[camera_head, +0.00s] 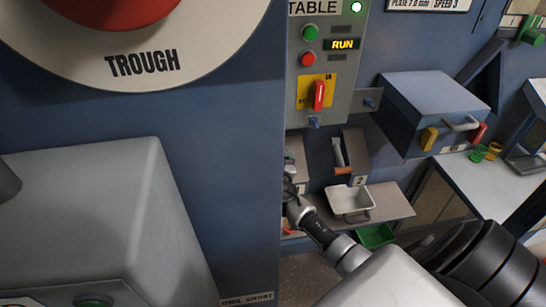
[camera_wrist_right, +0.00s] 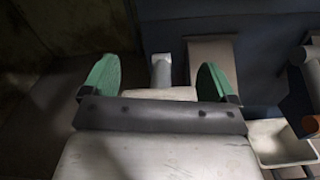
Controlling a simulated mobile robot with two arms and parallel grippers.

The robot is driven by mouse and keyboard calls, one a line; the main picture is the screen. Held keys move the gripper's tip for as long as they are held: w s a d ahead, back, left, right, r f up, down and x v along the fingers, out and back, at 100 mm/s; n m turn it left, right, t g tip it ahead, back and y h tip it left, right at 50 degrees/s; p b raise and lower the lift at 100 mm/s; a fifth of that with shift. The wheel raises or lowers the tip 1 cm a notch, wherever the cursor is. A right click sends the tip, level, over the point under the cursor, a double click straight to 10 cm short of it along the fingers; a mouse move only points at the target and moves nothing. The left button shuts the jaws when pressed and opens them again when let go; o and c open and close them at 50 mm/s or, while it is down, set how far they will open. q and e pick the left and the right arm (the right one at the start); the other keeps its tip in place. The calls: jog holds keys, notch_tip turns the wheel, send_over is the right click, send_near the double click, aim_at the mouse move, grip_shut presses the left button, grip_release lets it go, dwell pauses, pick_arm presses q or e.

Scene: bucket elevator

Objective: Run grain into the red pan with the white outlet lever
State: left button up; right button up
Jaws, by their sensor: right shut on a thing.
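My right gripper (camera_head: 290,190) is at the left outlet of the low shelf, partly hidden behind the edge of the blue panel. The lever's lower end is hidden by the gripper. A small red patch (camera_head: 287,231) shows below the gripper and may be the red pan, mostly hidden. No grain is visible. My left gripper is not in view.
A second outlet to the right has a lever with a brown grip (camera_head: 343,170). A white pan (camera_head: 350,198) stands below it. A green bin (camera_head: 375,236) is lower down. The control box (camera_head: 325,70) shows a lit RUN sign. A blue panel (camera_head: 245,150) closes off the left.

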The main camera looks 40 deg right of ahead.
jog(key=shift+w+r, duration=0.1)
jog(key=shift+r, duration=0.15)
dwell(0.3)
jog(key=o, duration=1)
jog(key=shift+f, duration=0.2)
jog(key=b+v, duration=0.1)
jog(key=v, duration=0.9)
jog(key=shift+s+a, duration=0.2)
jog(key=shift+s, duration=0.1)
